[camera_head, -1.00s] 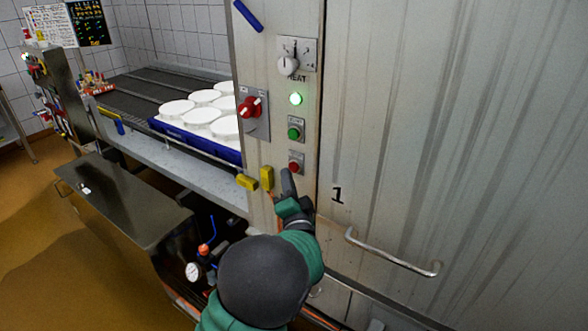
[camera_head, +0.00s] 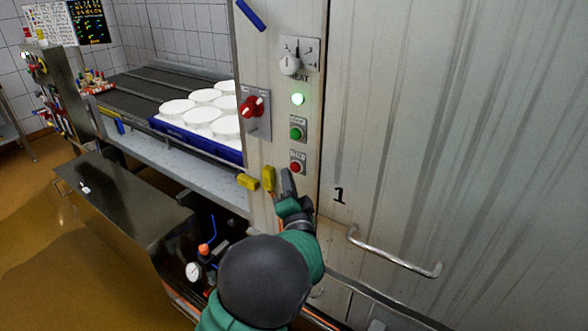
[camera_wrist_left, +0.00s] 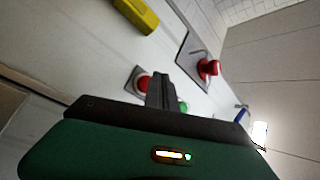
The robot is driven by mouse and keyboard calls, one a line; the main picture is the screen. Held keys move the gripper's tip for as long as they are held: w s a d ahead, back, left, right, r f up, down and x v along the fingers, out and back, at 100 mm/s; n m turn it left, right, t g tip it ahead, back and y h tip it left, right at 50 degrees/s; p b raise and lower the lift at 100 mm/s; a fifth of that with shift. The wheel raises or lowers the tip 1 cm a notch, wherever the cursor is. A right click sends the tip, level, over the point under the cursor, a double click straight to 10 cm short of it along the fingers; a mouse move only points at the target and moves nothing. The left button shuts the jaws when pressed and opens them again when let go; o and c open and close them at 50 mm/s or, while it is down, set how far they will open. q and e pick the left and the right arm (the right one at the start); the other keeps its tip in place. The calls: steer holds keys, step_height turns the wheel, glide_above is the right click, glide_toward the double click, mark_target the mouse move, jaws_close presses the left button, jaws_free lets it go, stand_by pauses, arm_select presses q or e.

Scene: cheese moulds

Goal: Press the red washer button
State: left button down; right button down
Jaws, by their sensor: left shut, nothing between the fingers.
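The red washer button (camera_head: 295,167) sits on the metal control panel, below a green button (camera_head: 296,133). My left gripper (camera_head: 287,172) is shut and empty, its fingertips just below and left of the red button in the head view. Whether they touch it cannot be told. In the left wrist view the red button (camera_wrist_left: 143,84) shows beside my shut fingers (camera_wrist_left: 160,78), partly hidden by them. The green button (camera_wrist_left: 183,106) peeks out on the other side of the fingers. My right gripper is not in view.
A door handle (camera_head: 395,252) juts out at right. A blue tray (camera_head: 170,129) holds white moulds.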

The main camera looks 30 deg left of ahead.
arm_select(q)
steer(key=shift+w+d+r, duration=0.1)
steer(key=shift+w+d, duration=0.05)
steer(key=shift+w, duration=0.25)
steer(key=shift+w+p, duration=0.35)
steer(key=shift+w, duration=0.1)
stand_by(0.7)
steer(key=shift+s, duration=0.9)
steer(key=s, duration=0.5)
steer(key=shift+a+p, duration=0.3)
steer(key=shift+p, duration=0.1)
